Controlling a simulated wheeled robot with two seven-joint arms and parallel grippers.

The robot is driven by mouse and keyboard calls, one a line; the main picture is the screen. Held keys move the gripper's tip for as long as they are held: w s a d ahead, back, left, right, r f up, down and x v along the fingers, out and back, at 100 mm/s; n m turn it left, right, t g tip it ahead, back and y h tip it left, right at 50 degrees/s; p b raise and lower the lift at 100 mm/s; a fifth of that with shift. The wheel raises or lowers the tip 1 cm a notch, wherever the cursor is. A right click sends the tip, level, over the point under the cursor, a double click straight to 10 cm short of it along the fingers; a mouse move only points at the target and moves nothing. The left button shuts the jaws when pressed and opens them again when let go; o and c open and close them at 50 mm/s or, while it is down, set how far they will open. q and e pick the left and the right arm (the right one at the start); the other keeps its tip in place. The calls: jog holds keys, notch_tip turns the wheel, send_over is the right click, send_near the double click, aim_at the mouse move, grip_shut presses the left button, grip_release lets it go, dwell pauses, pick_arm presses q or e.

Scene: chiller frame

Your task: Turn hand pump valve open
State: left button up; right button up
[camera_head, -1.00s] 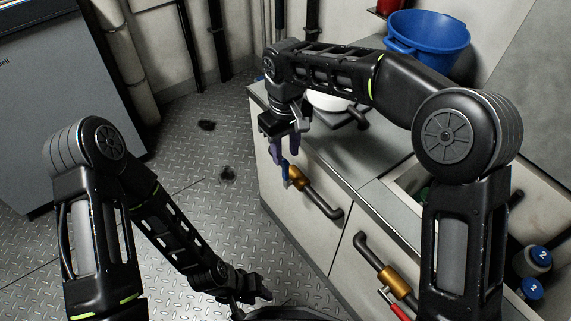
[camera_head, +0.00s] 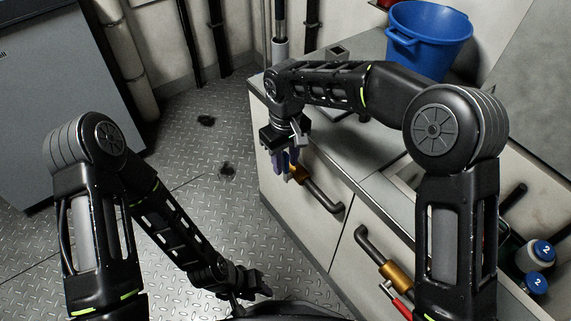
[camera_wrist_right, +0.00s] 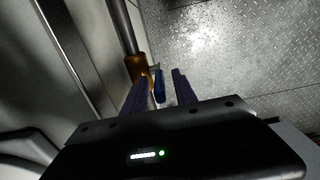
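A brass valve body (camera_head: 298,174) sits on a dark pipe (camera_head: 325,195) that runs along the cabinet front. Its blue handle (camera_wrist_right: 159,86) stands between the two purple fingers of my right gripper (camera_wrist_right: 159,92) in the right wrist view, with the brass body (camera_wrist_right: 137,68) just beyond. My right gripper (camera_head: 285,163) is open around the handle; I see no clear grip on it. In the head view the fingers mostly hide the handle. My left gripper (camera_head: 252,286) is low over the floor, away from the valve, and its finger opening is unclear.
A second brass valve (camera_head: 397,275) with a red handle (camera_head: 401,308) is on a pipe at the lower right. A blue bucket (camera_head: 430,35) stands on the counter. Blue-capped bottles (camera_head: 541,252) are at the right.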

jog(key=shift+f, duration=0.5)
jog(key=shift+c, duration=0.3)
grip_shut()
dwell(0.8)
